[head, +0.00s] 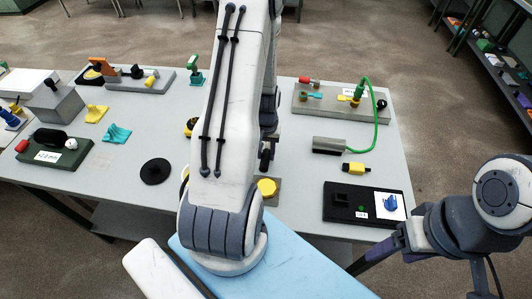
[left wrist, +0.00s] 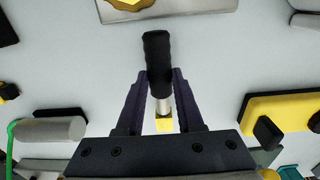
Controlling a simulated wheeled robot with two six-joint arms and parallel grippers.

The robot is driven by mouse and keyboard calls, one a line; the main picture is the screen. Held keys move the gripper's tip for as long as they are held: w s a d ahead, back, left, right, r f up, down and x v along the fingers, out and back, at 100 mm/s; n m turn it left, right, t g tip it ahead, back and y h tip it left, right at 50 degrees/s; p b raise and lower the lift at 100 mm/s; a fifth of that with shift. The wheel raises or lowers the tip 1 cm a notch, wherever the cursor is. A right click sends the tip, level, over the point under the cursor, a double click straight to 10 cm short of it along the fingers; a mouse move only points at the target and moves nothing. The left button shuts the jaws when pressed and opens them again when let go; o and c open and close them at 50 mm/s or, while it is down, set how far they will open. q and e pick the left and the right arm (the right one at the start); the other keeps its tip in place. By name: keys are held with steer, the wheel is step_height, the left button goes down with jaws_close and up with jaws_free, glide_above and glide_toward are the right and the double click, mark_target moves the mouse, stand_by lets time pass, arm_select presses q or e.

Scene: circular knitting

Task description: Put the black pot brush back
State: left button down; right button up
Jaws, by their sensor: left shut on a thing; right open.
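A black-handled brush (left wrist: 157,60) with a silver collar and a yellow tip is held in my left gripper (left wrist: 160,85), shut on it, in the left wrist view. In the head view my left gripper (head: 266,155) is small and partly hidden behind my own arm, above the table's middle. A yellow many-sided piece (head: 267,187) on a small grey plate lies just nearer to me; its edge also shows at the top of the left wrist view (left wrist: 130,4). Whether it is the brush's pot I cannot tell. My right gripper (head: 385,250) is open and empty at the table's right front edge.
A black tray (head: 365,216) with a blue picture card lies at right. A grey block (head: 328,145) with a black edge and a yellow piece (head: 355,168) lie behind it.

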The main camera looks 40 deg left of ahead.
mark_target(266, 155)
arm_select(q)
steer(key=shift+f, duration=0.5)
steer(key=shift+f, duration=0.25)
steer(key=c, duration=0.5)
jaws_free()
steer(key=shift+r, duration=0.1)
steer(key=shift+c, duration=0.2)
steer(key=shift+r, duration=0.1)
steer(key=shift+r, duration=0.2)
step_height(266, 155, up, 12)
steer(key=b, duration=0.1)
